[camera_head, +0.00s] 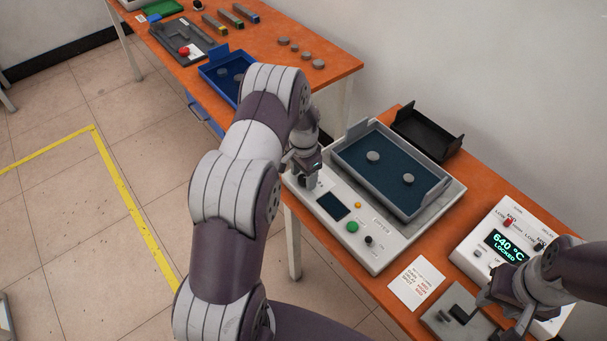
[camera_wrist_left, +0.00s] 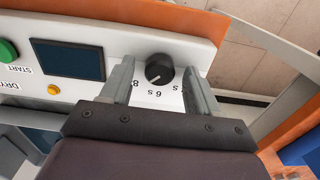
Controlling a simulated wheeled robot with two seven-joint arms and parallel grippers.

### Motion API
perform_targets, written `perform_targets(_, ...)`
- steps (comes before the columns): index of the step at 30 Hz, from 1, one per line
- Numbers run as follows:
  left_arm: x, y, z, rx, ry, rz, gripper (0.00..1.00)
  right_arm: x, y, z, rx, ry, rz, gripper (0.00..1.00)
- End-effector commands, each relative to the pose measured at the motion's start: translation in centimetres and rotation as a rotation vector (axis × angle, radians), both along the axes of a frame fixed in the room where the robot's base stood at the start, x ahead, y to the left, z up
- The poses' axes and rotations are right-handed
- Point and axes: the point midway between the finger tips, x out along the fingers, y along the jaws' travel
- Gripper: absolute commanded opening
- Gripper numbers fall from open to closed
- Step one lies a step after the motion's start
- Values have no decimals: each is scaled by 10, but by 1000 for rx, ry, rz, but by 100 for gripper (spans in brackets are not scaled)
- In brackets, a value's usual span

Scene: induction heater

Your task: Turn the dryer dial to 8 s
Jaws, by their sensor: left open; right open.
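The dryer (camera_head: 374,258) is a white unit with a grey tray (camera_head: 385,136) on top, a dark blank display (camera_wrist_left: 68,59) and a green START button (camera_wrist_left: 8,51). Its black round dial (camera_wrist_left: 159,69) shows in the left wrist view, with marks around it including "6 s" and "8". A pale pointer line on the dial faces the labels, seemingly near "6 s" toward "8". My left gripper (camera_head: 308,177) is open, with one finger on each side of the dial; contact cannot be told. The gripper hides the dial in the head view. My right gripper (camera_head: 507,309) is open at the lower right.
A heater box (camera_head: 480,238) reading "640 °C LOCKED" stands close to my right gripper. A printed card (camera_head: 416,283) and a black tray (camera_head: 427,134) sit beside the dryer. Round grey pieces (camera_head: 373,156) lie in the dryer's tray. Another orange table (camera_head: 336,66) stands behind.

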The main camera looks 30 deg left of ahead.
Motion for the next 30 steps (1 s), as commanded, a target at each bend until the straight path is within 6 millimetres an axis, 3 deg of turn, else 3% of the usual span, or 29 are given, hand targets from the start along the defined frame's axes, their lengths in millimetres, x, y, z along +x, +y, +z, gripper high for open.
perform_targets(12, 1, 0, 98, 1, -5, 0, 61, 0, 0, -12, 0, 0, 0, 43)
perform_targets(15, 1, 0, 114, 1, -3, 0, 61, 0, 0, -13, 0, 0, 0, 43)
perform_targets(20, 0, 0, 124, 1, -1, 0, 61, 0, 0, -13, 0, 0, 0, 43)
perform_targets(30, 0, 0, 124, 1, -1, 0, 61, 0, 0, -13, 0, 0, 0, 43)
